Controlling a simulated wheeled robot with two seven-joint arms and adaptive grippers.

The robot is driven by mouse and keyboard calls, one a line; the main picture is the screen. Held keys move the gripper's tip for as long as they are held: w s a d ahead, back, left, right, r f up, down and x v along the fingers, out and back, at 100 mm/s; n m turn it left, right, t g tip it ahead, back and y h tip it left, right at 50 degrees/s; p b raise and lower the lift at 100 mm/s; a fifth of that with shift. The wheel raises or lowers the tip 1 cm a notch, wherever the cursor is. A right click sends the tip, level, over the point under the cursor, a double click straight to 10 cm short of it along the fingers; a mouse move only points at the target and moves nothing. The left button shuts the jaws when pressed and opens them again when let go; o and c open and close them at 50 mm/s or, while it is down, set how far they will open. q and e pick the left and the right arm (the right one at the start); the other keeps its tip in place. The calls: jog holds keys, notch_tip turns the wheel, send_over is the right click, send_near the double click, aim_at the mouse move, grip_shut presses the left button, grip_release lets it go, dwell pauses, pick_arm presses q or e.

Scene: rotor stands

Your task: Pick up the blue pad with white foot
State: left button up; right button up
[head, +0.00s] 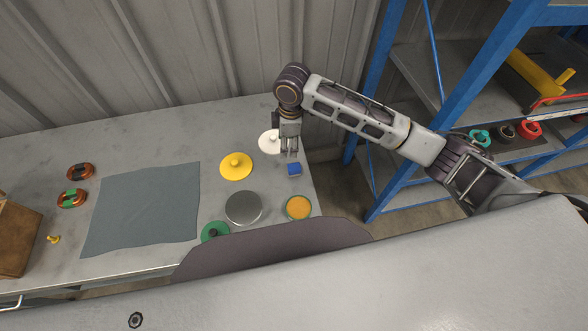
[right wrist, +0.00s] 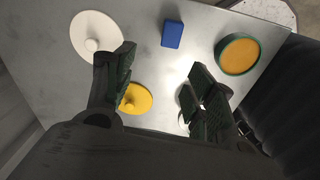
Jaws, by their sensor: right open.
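The blue pad (head: 294,169) is a small block on the grey table, near its right edge. It also shows in the right wrist view (right wrist: 172,34) at the top middle, lying apart from the fingers. I cannot make out a white foot on it. My right gripper (head: 290,153) is open and empty, pointing down just behind the blue pad in the head view. In the right wrist view its spread fingers (right wrist: 158,78) have bare table between them and part of a yellow disc. My left gripper is not in view.
Close by are a white knobbed disc (head: 267,142), a yellow knobbed disc (head: 236,166), a silver disc (head: 243,208), an orange-topped green disc (head: 298,207) and a green disc (head: 215,232). A grey mat (head: 143,209) lies left. A blue-framed shelf (head: 484,97) stands right.

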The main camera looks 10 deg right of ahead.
aim_at(294, 166)
jog(key=shift+s+d+n+g+h, duration=0.3)
jog(key=shift+s+d+n+h, duration=0.1)
jog(key=shift+s+d+n, duration=0.25)
jog(key=shift+w+f, duration=0.15)
jog(key=shift+f, duration=4.2)
jog(key=shift+f, duration=0.1)
jog(key=shift+d+f, duration=0.2)
jog(key=shift+f, duration=2.3)
jog(key=shift+c, duration=0.3)
